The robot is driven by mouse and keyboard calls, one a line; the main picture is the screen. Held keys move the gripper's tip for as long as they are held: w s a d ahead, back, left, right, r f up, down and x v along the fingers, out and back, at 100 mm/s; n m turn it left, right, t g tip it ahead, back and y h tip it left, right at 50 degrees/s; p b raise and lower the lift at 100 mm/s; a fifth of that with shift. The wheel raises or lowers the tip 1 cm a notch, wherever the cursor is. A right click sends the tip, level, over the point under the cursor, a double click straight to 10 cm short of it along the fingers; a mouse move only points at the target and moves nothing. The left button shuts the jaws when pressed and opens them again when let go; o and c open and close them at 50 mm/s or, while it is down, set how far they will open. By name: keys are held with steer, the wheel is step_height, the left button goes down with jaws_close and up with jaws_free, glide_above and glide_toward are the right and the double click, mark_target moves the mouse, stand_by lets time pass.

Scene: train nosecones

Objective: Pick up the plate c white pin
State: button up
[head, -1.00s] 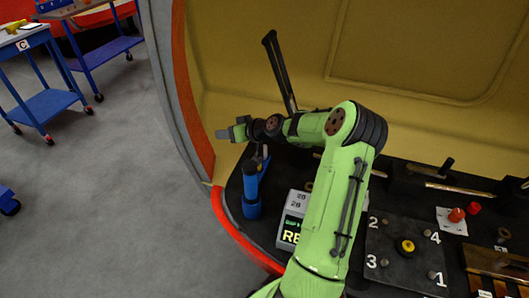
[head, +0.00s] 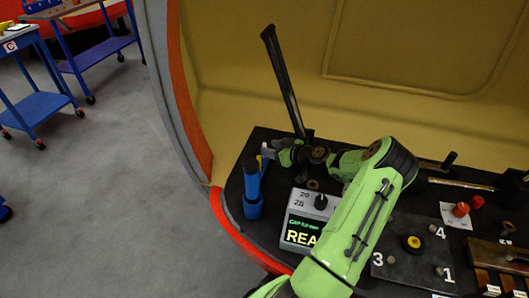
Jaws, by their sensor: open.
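My gripper (head: 266,151) is at the end of the green arm, over the left part of the black worktop. It is open, with nothing seen between its small fingers, and is just above and right of the blue flashlight-like tool. A dark square plate (head: 405,262) lies right of my arm. It carries the numbers 1, 3 and 4, small greyish pegs and a yellow-and-black knob (head: 413,242). My arm covers part of this plate. I cannot make out a pin that is clearly white, nor a letter C on any plate.
The blue tool (head: 252,188) stands upright at the worktop's left end. A grey display box (head: 304,212) sits below my wrist. A tall black lever (head: 284,80) rises behind my gripper. Red caps (head: 461,209) lie at the right. A blue cart (head: 35,105) marked C stands far left.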

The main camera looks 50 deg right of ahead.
steer(key=x, duration=0.4)
steer(key=shift+a+f, duration=0.1)
jaws_close()
